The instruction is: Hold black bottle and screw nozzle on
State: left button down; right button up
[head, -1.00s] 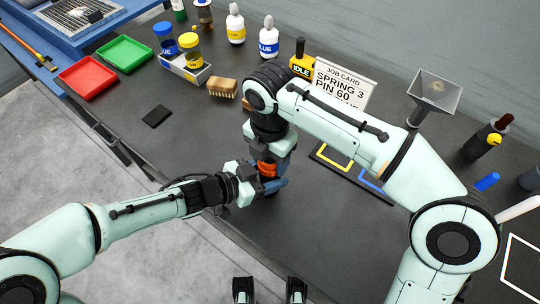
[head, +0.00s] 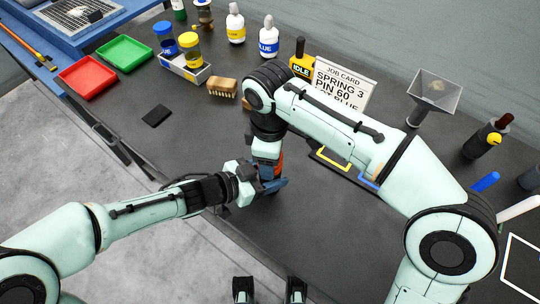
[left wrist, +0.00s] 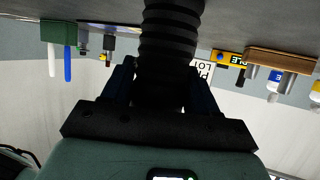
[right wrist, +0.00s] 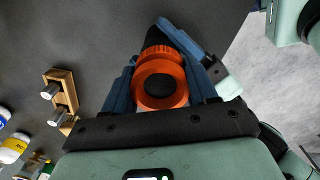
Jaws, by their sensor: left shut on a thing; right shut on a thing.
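The black ribbed bottle (left wrist: 172,45) stands between the blue fingers of my left gripper (left wrist: 163,88), which is shut on it. In the head view the left gripper (head: 272,186) is low over the bench, and the bottle is mostly hidden. The orange nozzle (right wrist: 160,82) is a ridged ring with a dark centre, held between the blue fingers of my right gripper (right wrist: 160,90), which is shut on it. In the head view only a bit of orange (head: 279,163) shows, directly above the left gripper. Whether the threads are engaged cannot be seen.
A metal funnel (head: 435,95) stands at right. Red (head: 87,77) and green (head: 124,52) trays sit at left.

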jog(key=o, duration=1.2)
jog(key=shift+c, duration=0.2)
jog(key=shift+r, duration=2.3)
jog(key=shift+c, duration=0.5)
jog(key=n, duration=0.2)
jog(key=shift+a+r+n, duration=0.25)
jog(key=shift+n, duration=0.15)
jog(key=n, duration=0.2)
jog(key=r+n, duration=0.1)
jog(key=n, duration=0.1)
jog(key=shift+a, duration=0.1)
jog(key=n, duration=0.1)
jog(key=r+n, duration=0.1)
jog(key=n, duration=0.1)
jog(key=shift+n, duration=0.3)
jog(key=shift+d+r+n, duration=0.2)
jog(key=shift+r+n, duration=0.05)
jog(key=shift+n, duration=0.4)
jog(key=shift+d+r+n, duration=0.15)
jog(key=shift+r+n, duration=0.05)
jog(key=shift+n, duration=0.45)
